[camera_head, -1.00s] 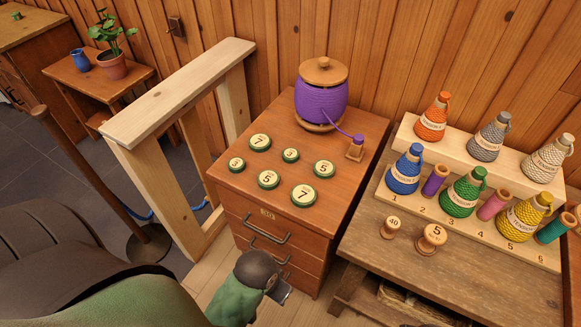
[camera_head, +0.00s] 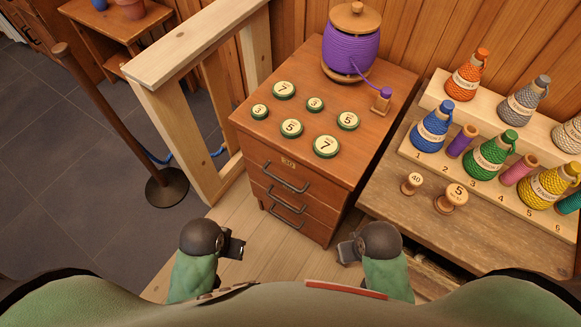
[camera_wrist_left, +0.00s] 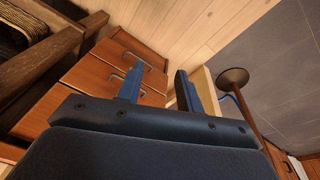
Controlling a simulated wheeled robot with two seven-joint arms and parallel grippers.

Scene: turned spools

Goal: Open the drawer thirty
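The wooden cabinet (camera_head: 335,213) has a stack of drawers. My left gripper (camera_head: 235,247) is in front of the cabinet, low and left of the drawers, touching nothing. In the left wrist view its two fingers (camera_wrist_left: 158,80) stand apart and empty, with drawer fronts (camera_wrist_left: 92,74) beyond. My right gripper (camera_head: 347,252) is in front of the cabinet's right side, clear of it. Its finger gap is too small to read.
Numbered round discs (camera_head: 326,146) and a purple thread jar (camera_head: 351,50) stand on the cabinet. A workbench (camera_head: 480,225) with cones and spools is close on the right. A wooden frame (camera_head: 190,120) and a post on a round base (camera_head: 167,188) stand left.

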